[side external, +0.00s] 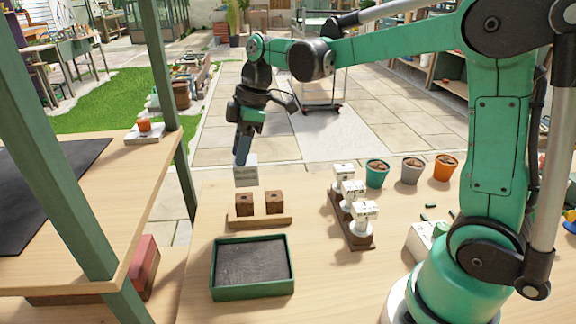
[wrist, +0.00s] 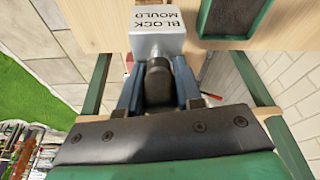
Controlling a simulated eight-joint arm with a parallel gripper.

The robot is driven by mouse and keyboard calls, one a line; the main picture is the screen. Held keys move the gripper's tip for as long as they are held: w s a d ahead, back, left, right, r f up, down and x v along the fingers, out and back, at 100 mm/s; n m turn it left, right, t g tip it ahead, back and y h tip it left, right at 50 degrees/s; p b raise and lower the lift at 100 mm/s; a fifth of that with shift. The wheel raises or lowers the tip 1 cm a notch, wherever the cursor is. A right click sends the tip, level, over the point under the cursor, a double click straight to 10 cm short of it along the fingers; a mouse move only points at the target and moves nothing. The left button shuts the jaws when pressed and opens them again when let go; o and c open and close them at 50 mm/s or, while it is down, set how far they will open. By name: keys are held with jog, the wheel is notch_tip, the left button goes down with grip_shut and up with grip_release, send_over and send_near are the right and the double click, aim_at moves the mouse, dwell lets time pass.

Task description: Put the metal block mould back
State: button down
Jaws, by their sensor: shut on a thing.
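The metal block mould (side external: 246,174) is a pale grey box held in the air above the far edge of the table. In the wrist view it shows a "BLOCK MOULD" label (wrist: 157,20), upside down. My gripper (side external: 243,156) is shut on it from above; in the wrist view both blue-grey fingers (wrist: 158,78) reach to a dark part behind the mould. Below and in front of it, two brown soil blocks (side external: 244,204) (side external: 274,202) stand on a light wooden board (side external: 260,221). The underside of the mould is hidden.
A green tray of dark soil (side external: 252,295) lies nearest the camera. To the right, a brown rack (side external: 358,241) holds white-topped pieces. Teal (side external: 376,176), grey (side external: 411,173) and orange (side external: 445,170) pots stand behind. A green post (side external: 170,100) rises at the left.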

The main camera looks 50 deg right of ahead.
jog(key=s+r, duration=0.5)
jog(key=s, duration=0.4)
jog(key=s+r, duration=0.4)
jog(key=s, duration=0.6)
jog(key=d+x, duration=0.1)
jog(key=x, duration=0.5)
jog(key=s+d+x, duration=0.1)
jog(key=x, duration=0.5)
jog(key=s+d+f+x, duration=0.1)
jog(key=x, duration=0.5)
jog(key=shift+s+f, duration=0.2)
jog(key=shift+f, duration=0.2)
jog(key=c, duration=0.6)
grip_release()
jog(key=shift+f, duration=0.1)
jog(key=shift+d+r, duration=0.1)
jog(key=shift+r, duration=0.1)
